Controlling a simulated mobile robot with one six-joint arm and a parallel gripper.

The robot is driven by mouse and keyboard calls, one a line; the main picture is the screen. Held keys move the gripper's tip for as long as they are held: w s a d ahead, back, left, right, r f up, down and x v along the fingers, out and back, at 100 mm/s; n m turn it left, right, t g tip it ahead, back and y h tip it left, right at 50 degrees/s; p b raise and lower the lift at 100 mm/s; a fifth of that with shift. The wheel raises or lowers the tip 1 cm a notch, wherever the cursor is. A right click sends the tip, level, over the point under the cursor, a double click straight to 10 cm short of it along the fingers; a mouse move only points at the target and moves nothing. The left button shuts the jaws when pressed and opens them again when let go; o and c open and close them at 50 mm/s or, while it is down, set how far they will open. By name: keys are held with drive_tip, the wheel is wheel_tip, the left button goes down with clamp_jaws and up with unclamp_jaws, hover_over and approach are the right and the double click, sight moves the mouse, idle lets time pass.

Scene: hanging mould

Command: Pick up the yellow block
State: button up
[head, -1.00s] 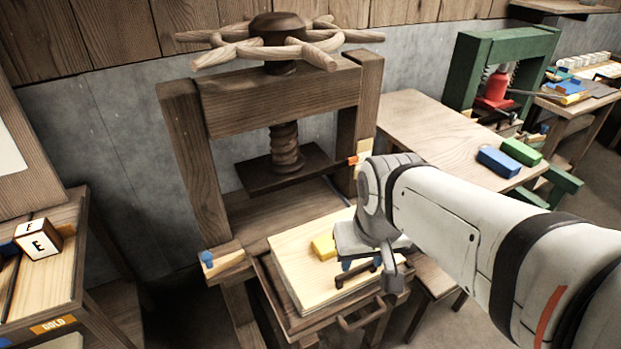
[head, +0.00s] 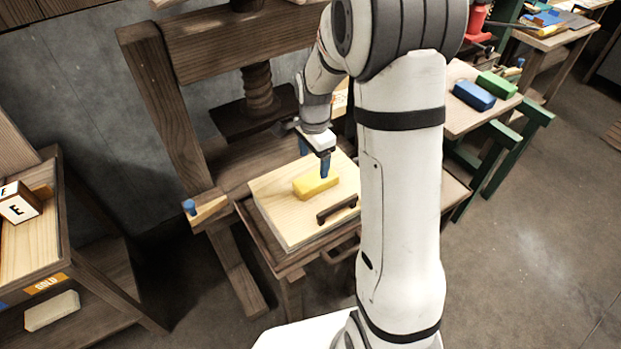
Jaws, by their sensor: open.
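The yellow block (head: 313,187) lies on a pale wooden board (head: 275,195) with a dark handle, at the front of the wooden press. My gripper (head: 317,168) points down just above and behind the block in the head view. Its blue fingertips overlap the block's far edge in the picture. I cannot tell whether they touch it. The jaws are open and nothing is seen held. My own arm hides part of the press and the right side of the board.
The wooden press (head: 160,95) with its screw and dark plate stands behind the board. A blue block (head: 474,95) and a green block (head: 497,85) lie on a table at right. A shelf with a letter cube (head: 17,203) stands at left. Floor at right is clear.

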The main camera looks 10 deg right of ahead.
sight(314, 180)
drive_tip(key=f, duration=0.8)
drive_tip(key=shift+s, duration=0.4)
drive_tip(key=shift+r, duration=0.1)
drive_tip(key=c, duration=1.1)
